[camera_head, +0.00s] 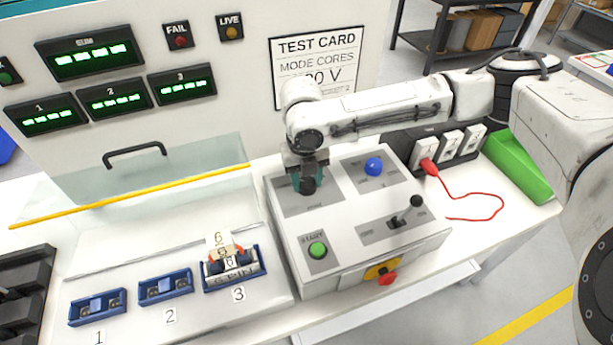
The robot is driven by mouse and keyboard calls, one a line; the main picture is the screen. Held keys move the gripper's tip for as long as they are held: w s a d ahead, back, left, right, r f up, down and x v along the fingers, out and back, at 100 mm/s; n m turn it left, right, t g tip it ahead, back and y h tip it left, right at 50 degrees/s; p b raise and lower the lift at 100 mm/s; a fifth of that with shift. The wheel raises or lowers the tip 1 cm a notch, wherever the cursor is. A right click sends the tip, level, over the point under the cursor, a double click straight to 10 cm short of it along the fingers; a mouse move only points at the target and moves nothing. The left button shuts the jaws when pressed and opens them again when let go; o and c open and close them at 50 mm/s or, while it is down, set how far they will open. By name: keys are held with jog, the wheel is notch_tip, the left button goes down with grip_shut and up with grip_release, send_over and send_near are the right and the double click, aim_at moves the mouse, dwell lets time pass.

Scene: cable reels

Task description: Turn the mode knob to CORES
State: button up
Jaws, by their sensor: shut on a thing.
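The mode knob (308,188) is a dark knob on the back left plate of the grey control box (345,235). My gripper (307,183) points down over it, with its fingers shut around the knob. The gripper and arm hide most of the knob and its markings, so I cannot tell which way it points. The test card (317,62) on the white panel behind reads "MODE CORES" and a voltage partly hidden by my arm.
The box also carries a blue knob (374,166), a black lever (408,211), a green START button (317,249) and a red stop button (387,277). A red cable (470,195) runs right. Blue holders (165,287) stand front left; the third holds a reel.

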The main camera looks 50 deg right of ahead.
aim_at(305, 182)
jog(key=shift+n, duration=0.3)
jog(key=o, duration=1.1)
jog(key=shift+c, duration=0.2)
notch_tip(305, 182, up, 11)
jog(key=b, duration=0.1)
jog(key=shift+a, duration=0.15)
jog(key=shift+w+f, duration=0.1)
jog(key=shift+f, duration=0.05)
